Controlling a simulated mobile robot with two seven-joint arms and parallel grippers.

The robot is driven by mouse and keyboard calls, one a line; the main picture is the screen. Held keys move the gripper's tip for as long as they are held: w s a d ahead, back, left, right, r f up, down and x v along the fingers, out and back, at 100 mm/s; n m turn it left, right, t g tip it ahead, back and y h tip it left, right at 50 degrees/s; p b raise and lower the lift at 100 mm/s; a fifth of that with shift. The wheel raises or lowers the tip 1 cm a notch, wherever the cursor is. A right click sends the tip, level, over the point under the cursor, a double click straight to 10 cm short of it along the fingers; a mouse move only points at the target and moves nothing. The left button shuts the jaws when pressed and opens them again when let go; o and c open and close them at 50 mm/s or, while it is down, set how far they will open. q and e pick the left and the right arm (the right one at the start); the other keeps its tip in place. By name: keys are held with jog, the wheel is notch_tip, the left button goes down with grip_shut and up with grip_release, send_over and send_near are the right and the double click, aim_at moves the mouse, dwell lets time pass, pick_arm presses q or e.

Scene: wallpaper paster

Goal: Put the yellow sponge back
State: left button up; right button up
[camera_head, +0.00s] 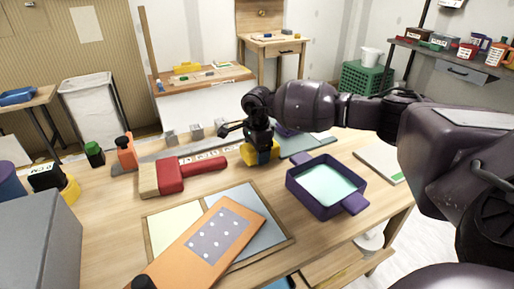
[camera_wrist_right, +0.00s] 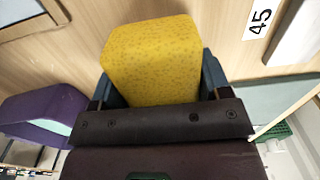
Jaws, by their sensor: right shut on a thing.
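The yellow sponge (camera_wrist_right: 152,62) is between the fingers of my right gripper (camera_wrist_right: 158,85) in the right wrist view. In the head view my right gripper (camera_head: 261,146) points down over the back of the table, shut on the yellow sponge (camera_head: 262,157). The sponge is at or just above the tabletop; I cannot tell if it touches. The gripper hides part of it. My left gripper is not in view.
A purple tray (camera_head: 297,189) with pale liquid is in front of the sponge. A red-handled brush (camera_head: 190,172) lies to its left. An orange board (camera_head: 205,240) lies across a framed panel (camera_head: 271,232). A grey box (camera_head: 42,240) stands at front left.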

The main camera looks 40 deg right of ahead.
jog(key=shift+s+f, duration=0.1)
jog(key=shift+f, duration=0.35)
jog(key=shift+c, duration=0.4)
jog(key=o, duration=1)
jog(key=shift+f, duration=0.1)
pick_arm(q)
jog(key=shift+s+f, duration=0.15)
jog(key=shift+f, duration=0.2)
pick_arm(e)
jog(key=shift+r, duration=0.2)
jog(key=shift+f, duration=0.3)
notch_tip(320, 180, up, 5)
jog(key=shift+f+p, duration=0.2)
jog(key=shift+p, duration=0.3)
jog(key=r+p, duration=0.1)
jog(key=r, duration=0.4)
jog(key=shift+a+r, duration=0.15)
jog(key=shift+a, duration=0.05)
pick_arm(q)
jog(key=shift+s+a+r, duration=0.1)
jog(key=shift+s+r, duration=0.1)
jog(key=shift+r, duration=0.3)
pick_arm(e)
jog(key=shift+r, duration=0.6)
